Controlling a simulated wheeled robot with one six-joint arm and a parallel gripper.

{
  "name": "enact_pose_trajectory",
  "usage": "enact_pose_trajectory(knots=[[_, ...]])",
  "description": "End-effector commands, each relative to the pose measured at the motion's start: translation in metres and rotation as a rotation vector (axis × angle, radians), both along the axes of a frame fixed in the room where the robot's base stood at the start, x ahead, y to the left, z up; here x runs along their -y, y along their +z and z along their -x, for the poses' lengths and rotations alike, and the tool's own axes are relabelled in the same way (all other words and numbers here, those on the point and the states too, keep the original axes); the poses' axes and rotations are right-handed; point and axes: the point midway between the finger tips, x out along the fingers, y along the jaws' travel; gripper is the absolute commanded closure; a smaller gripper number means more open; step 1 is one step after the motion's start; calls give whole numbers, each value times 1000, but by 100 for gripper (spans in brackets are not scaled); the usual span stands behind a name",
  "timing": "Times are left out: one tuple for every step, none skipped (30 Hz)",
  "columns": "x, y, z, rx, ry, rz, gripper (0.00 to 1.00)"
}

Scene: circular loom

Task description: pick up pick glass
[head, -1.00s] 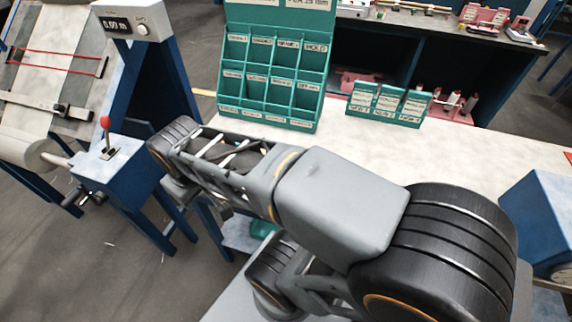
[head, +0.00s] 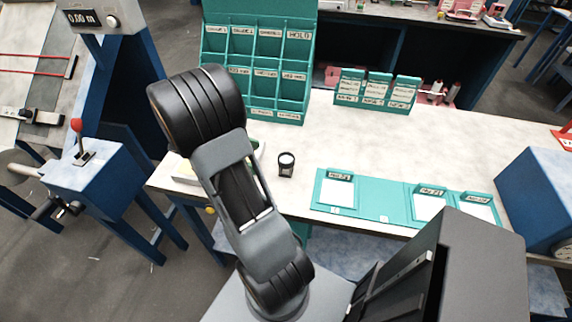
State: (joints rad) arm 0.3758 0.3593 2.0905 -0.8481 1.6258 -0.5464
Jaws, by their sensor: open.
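The pick glass (head: 286,164) is a small black stand magnifier with a pale round lens on top. It stands on the white table (head: 350,143), near its front edge and just right of my raised arm.
A teal tray with labelled pockets (head: 334,188) lies right of the pick glass. A teal pigeonhole rack (head: 254,112) and small teal card holders (head: 376,108) stand behind. A blue box (head: 540,200) is at right. Pale and green items lie partly behind my arm.

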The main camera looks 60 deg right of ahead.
Motion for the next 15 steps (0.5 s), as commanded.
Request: enact_pose_trajectory(knots=[[5, -3, 8, -1, -4, 0, 16], [8, -5, 12, 0, -4, 0, 16], [11, -7, 18, 0, -4, 0, 16], [13, -9, 21, 1, -3, -1, 16], [15, -11, 25, 1, -3, -1, 16], [18, -13, 29, 1, -4, 0, 16], [20, -14, 31, 1, -3, 0, 16], [21, -16, 33, 3, -1, 0, 16], [23, -17, 36, 2, -1, -1, 16], [24, -18, 38, 2, -1, -1, 16], [25, -19, 39, 2, -1, -1, 16], [25, -19, 40, 4, -1, 0, 16], [26, -20, 41, 4, 0, 0, 16], [27, -20, 41, 4, 0, 0, 16], [28, -21, 43, 4, 0, 0, 16]])
